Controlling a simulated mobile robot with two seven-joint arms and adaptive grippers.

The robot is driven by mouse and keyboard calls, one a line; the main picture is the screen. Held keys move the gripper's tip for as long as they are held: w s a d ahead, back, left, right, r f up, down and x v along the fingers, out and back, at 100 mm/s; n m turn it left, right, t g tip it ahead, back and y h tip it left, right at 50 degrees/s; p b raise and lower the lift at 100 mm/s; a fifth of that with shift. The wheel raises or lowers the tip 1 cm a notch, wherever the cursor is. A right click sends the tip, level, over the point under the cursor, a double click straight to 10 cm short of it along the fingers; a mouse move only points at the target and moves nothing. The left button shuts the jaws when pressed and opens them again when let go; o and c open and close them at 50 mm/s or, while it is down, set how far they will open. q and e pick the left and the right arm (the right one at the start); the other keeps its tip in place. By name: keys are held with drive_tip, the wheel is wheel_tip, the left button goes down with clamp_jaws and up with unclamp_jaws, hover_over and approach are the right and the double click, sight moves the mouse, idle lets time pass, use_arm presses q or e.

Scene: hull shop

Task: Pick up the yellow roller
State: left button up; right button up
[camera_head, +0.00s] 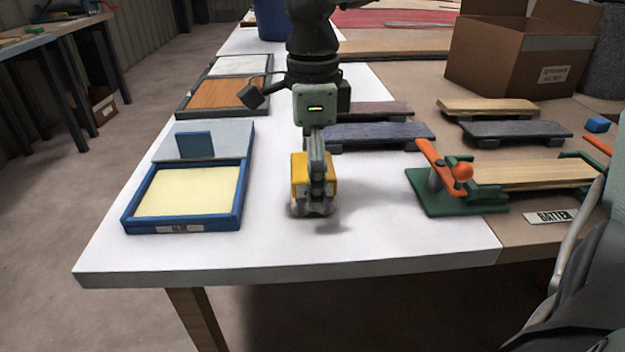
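The yellow roller (299,172) is a yellow block-like piece with a grey lower part, near the middle of the white table top. My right gripper (314,204) points straight down over it. A finger covers the roller's front middle, and yellow shows on both sides of it. The far finger is hidden, so I cannot tell whether the fingers are closed on the roller. I also cannot tell whether the roller touches the table; a shadow lies just right of it. My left gripper is not in view.
A blue-framed tray (130,212) with a cream pad lies to the left. A green clamp fixture (437,203) with an orange handle stands to the right. Low grey planks (375,133) lie behind, and an open cardboard box (500,65) stands at back right. The white front area is clear.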

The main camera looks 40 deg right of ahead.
drive_tip(key=shift+f, duration=0.6)
drive_tip(key=c, duration=1.8)
drive_tip(key=shift+r, duration=0.15)
drive_tip(key=shift+r, duration=0.55)
wheel_tip(320, 180, up, 3)
drive_tip(key=shift+w, duration=0.1)
drive_tip(key=w+a+r, duration=0.2)
drive_tip(key=a, duration=0.1)
drive_tip(key=w+a+r, duration=0.2)
drive_tip(key=a, duration=0.1)
drive_tip(key=w+a+r, duration=0.2)
drive_tip(key=a, duration=0.2)
drive_tip(key=shift+w+r, duration=0.1)
drive_tip(key=shift+r, duration=0.25)
